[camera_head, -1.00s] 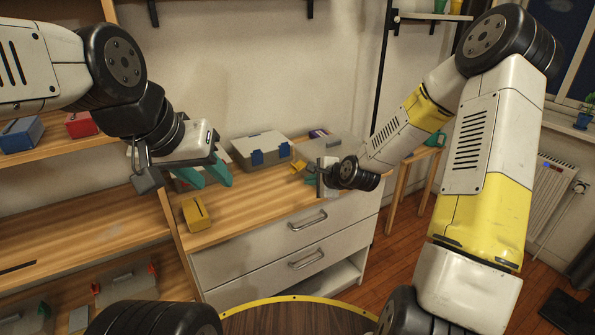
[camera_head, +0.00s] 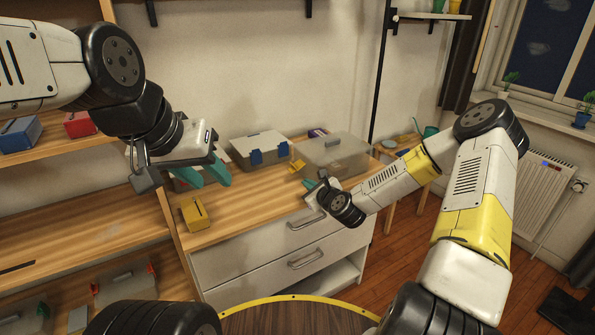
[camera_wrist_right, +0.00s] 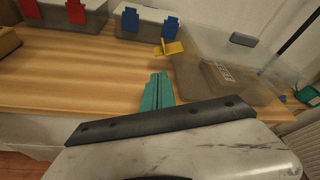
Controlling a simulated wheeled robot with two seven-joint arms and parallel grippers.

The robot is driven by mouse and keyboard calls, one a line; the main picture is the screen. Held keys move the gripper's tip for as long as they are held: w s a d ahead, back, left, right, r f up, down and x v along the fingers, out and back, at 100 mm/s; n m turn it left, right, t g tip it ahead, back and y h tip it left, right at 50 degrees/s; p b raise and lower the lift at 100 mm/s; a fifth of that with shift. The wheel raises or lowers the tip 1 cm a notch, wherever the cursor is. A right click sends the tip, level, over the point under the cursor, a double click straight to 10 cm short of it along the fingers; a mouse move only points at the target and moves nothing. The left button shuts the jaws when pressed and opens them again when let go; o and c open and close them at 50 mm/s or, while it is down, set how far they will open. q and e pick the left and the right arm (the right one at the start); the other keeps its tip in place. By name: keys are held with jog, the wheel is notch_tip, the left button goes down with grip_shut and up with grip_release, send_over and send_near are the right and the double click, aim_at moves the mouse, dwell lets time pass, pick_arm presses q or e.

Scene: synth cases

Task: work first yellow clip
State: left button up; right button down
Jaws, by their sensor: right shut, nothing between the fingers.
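A grey translucent case (camera_head: 335,155) stands at the right end of the wooden counter. A yellow clip (camera_head: 297,166) sticks out at its left front corner; it also shows in the right wrist view (camera_wrist_right: 172,48), tilted out from the case. My right gripper (camera_head: 313,186) is low over the counter's front edge, in front of the case. In the right wrist view its teal fingers (camera_wrist_right: 157,88) are together and empty, apart from the clip, which lies beyond them. My left gripper (camera_head: 208,172) has its teal fingers apart above the counter's left part, with nothing visible between them.
A case with blue clips (camera_head: 260,148) stands left of the grey case. A yellow box (camera_head: 194,214) lies at the counter's left front. A case with red clips (camera_wrist_right: 62,15) shows in the right wrist view. Drawers (camera_head: 290,250) are below; the counter's middle is clear.

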send_near(296, 165)
jog(key=w+a+f, duration=0.2)
jog(key=w+f, duration=0.1)
jog(key=w+a+f, duration=0.1)
jog(key=f, duration=0.1)
jog(key=shift+w+f, duration=0.15)
jog(key=shift+w, duration=0.05)
